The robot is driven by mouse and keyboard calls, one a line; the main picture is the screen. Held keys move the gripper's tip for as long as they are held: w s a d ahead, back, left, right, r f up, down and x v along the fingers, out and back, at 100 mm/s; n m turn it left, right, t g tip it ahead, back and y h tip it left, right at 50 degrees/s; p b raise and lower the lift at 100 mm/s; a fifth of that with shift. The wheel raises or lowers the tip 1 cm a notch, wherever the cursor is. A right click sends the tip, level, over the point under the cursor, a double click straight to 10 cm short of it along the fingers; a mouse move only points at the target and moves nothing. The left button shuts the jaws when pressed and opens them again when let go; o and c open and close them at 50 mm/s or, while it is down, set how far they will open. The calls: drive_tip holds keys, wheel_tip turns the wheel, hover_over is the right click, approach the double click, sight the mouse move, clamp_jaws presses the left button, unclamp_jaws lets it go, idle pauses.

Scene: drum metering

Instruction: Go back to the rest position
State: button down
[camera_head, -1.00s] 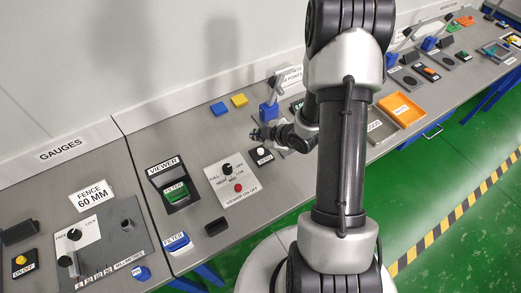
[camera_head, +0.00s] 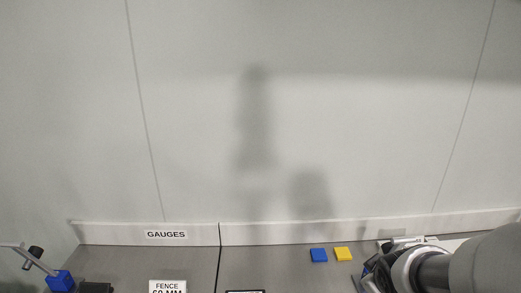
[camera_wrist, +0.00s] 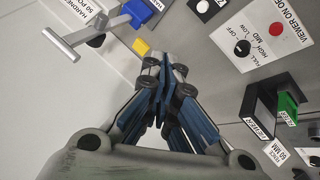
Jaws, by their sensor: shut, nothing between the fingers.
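My gripper (camera_head: 374,272) shows at the lower right edge of the head view, above the bench near the wall. In the wrist view its blue-grey fingers (camera_wrist: 164,76) are closed together with nothing between them. They are over the bench, apart from the controls around them. No marker for a rest position shows.
The wrist view shows a lever tool with a blue base (camera_wrist: 137,12), a knob panel (camera_wrist: 255,28) and a black viewer box (camera_wrist: 259,107) near my gripper.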

drive_tip(key=s+a+r+m+g+y+b, duration=0.1)
drive_tip(key=s+a+r+m, duration=0.1)
drive_tip(key=s+a, duration=0.4)
drive_tip(key=s+a+r+m+g+y+b, duration=0.1)
drive_tip(key=s+a+r+m, duration=0.2)
drive_tip(key=s, duration=1.1)
drive_tip(key=a+r, duration=0.1)
drive_tip(key=a, duration=0.2)
drive_tip(key=shift+a, duration=0.2)
drive_tip(key=shift+r, duration=0.1)
